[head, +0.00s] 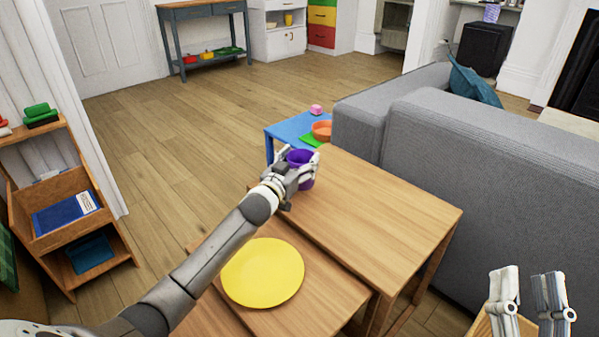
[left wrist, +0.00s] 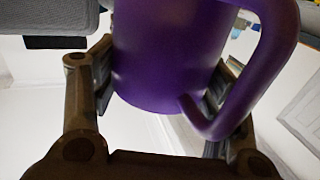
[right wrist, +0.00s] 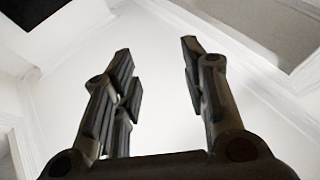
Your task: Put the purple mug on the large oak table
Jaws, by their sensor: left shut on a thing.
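The purple mug (head: 304,158) is at the far left corner of the large oak table (head: 370,208), in my left gripper (head: 296,172). The left wrist view shows the mug (left wrist: 170,55) large between the two fingers, with its handle to the right. My left gripper is shut on it. Whether the mug's base touches the tabletop is hidden by the gripper. My right gripper (head: 528,292) is at the lower right of the head view, away from the table. The right wrist view shows its fingers (right wrist: 160,85) apart with nothing between them.
A yellow plate (head: 262,272) lies on a lower oak table (head: 325,300) in front. A blue table (head: 290,130) with an orange bowl (head: 322,130) stands behind. A grey sofa (head: 480,170) borders the right. Most of the large tabletop is bare.

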